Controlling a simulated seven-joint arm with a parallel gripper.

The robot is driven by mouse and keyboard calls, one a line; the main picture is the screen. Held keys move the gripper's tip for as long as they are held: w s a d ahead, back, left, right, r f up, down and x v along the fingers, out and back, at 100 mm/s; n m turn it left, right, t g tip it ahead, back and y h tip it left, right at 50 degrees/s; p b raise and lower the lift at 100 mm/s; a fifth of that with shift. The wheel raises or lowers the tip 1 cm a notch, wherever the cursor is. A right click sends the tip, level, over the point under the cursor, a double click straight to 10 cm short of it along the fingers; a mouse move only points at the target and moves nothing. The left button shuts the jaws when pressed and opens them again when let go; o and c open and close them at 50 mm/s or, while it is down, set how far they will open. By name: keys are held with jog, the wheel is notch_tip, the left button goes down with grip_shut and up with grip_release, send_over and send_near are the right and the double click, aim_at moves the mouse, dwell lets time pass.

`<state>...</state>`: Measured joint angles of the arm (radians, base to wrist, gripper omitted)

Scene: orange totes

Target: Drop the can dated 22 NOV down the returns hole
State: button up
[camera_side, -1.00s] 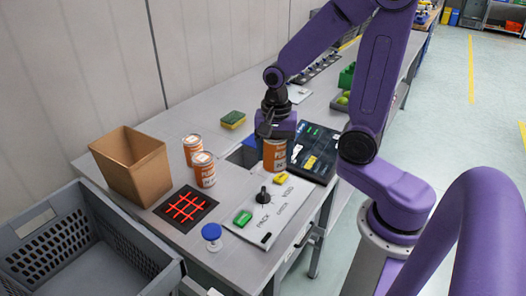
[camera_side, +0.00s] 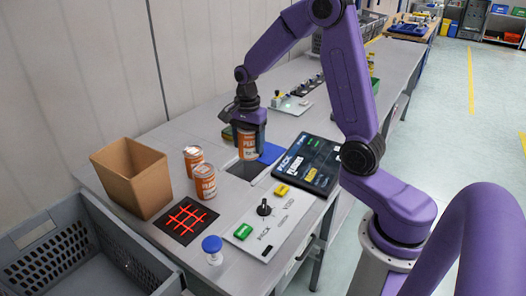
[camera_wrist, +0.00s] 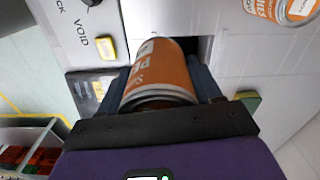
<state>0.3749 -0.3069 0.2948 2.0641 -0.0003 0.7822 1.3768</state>
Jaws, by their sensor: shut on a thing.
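My gripper (camera_side: 248,126) is shut on an orange can (camera_side: 247,147) with a white-lettered label, held upright. In the side view the can is above or just behind the dark square hole (camera_side: 246,170) in the bench; its exact height is hard to tell. In the wrist view the held can (camera_wrist: 158,72) sits between both fingers, with part of the dark hole (camera_wrist: 206,47) beyond it. Two similar orange cans stand on the bench, one farther back (camera_side: 193,158) and one nearer (camera_side: 205,183). I cannot read a date on any can.
A cardboard box (camera_side: 133,178) and a red-lined black grid pad (camera_side: 184,219) are left of the hole. A switch panel (camera_side: 268,222), dark display (camera_side: 308,163) and blue piece (camera_side: 270,153) are near it. A sponge (camera_side: 228,133) is partly hidden behind my gripper.

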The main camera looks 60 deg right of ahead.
jog(key=w+d+f+m, duration=0.2)
jog(key=w+d+f, duration=0.3)
jog(key=f, duration=0.4)
jog(key=shift+w+d, duration=0.4)
jog(key=shift+d, duration=0.1)
jog(key=shift+f, duration=0.1)
jog(key=o, duration=1.4)
jog(key=shift+c, duration=0.2)
notch_tip(320, 180, up, 17)
jog(key=shift+r, duration=0.2)
jog(key=shift+a, duration=0.15)
